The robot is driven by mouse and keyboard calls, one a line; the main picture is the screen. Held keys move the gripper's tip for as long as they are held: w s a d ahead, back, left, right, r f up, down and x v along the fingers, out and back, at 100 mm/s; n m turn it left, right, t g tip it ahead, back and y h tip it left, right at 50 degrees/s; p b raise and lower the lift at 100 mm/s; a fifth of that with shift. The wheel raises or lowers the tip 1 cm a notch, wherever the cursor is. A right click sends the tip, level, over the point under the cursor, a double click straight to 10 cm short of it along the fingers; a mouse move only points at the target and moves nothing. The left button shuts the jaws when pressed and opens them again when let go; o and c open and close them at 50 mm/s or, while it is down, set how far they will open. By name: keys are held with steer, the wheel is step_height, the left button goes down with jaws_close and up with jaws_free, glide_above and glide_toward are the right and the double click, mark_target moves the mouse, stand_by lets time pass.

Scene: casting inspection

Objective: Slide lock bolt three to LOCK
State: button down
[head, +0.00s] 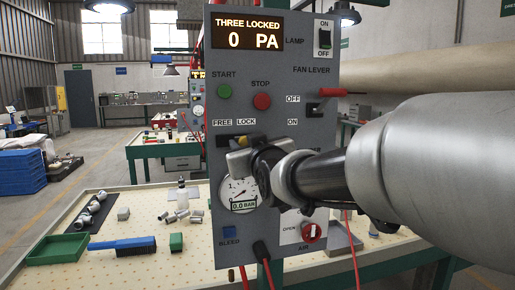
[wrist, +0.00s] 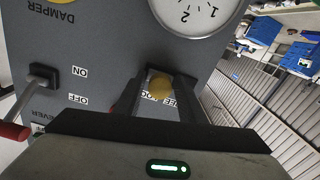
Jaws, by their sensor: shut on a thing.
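Lock bolt three (head: 242,139) is a small brass-yellow knob in a dark slot under the FREE and LOCK labels (head: 235,122) on the grey panel (head: 290,180). In the head view the knob shows near the LOCK side, partly hidden by my gripper (head: 252,158). In the wrist view the yellow knob (wrist: 160,88) sits between the two dark fingers of my gripper (wrist: 160,92), which is shut on it. The fingers partly cover the labels there. The panel display (head: 247,33) reads THREE LOCKED, 0 PA.
A pressure gauge (head: 240,193) is just below the bolt. The red-handled fan lever (head: 330,92), green START (head: 224,91) and red STOP (head: 262,101) buttons are above it. A pegboard table (head: 90,265) with a green tray (head: 58,248) and brush (head: 122,244) stands behind.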

steer(key=shift+w+d, duration=0.1)
steer(key=shift+d, duration=0.2)
steer(key=c, duration=1.4)
jaws_free()
steer(key=v, duration=1.7)
steer(key=shift+s, duration=0.25)
